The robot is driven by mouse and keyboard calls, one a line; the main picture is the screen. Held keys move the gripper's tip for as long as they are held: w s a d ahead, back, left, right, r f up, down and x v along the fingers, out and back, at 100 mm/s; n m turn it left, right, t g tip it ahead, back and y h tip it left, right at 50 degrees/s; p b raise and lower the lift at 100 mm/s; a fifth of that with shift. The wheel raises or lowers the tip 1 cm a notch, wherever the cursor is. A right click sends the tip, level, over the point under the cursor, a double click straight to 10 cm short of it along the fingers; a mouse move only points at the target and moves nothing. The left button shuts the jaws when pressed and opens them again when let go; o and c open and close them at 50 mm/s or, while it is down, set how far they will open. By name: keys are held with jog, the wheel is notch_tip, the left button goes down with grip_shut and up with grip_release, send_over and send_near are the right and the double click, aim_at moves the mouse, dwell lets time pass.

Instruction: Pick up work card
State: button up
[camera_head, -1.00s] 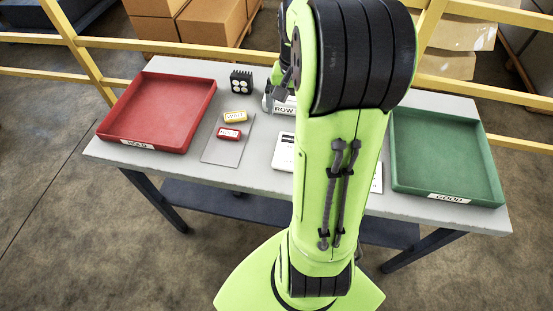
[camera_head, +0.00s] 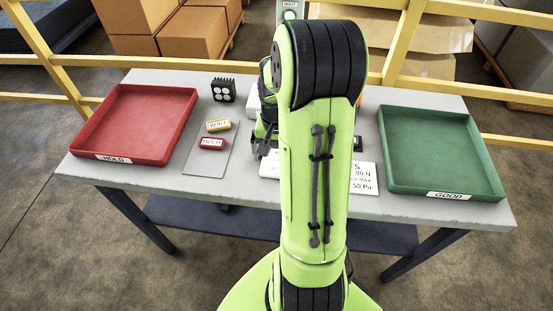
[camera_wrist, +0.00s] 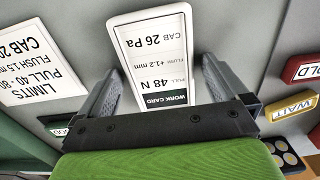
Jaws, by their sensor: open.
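The work card (camera_wrist: 158,45) is a white-framed card with a dark green header, lying on the grey table and reading 48 N, +1.2 mm and 26 Pa. In the wrist view it lies between the two fingers of my gripper (camera_wrist: 163,72), which are open with the header end nearest the palm. In the head view my gripper (camera_head: 263,140) is low over the middle of the table, partly behind my arm. My arm hides most of the card there.
The limits sheet (camera_head: 364,178) lies right of my arm. The red HOLD tray (camera_head: 140,157) is at left and the green GOOD tray (camera_head: 440,188) at right. The yellow WAIT tag (camera_head: 218,125), red HOLD tag (camera_head: 212,143) and black lamp block (camera_head: 222,90) stand left of my gripper.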

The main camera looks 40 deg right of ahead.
aim_at(276, 156)
jog(key=shift+r, duration=0.1)
jog(key=c, duration=1)
jog(key=shift+r, duration=0.1)
jog(key=shift+c, duration=0.2)
notch_tip(276, 156, up, 10)
jog(key=p, duration=0.3)
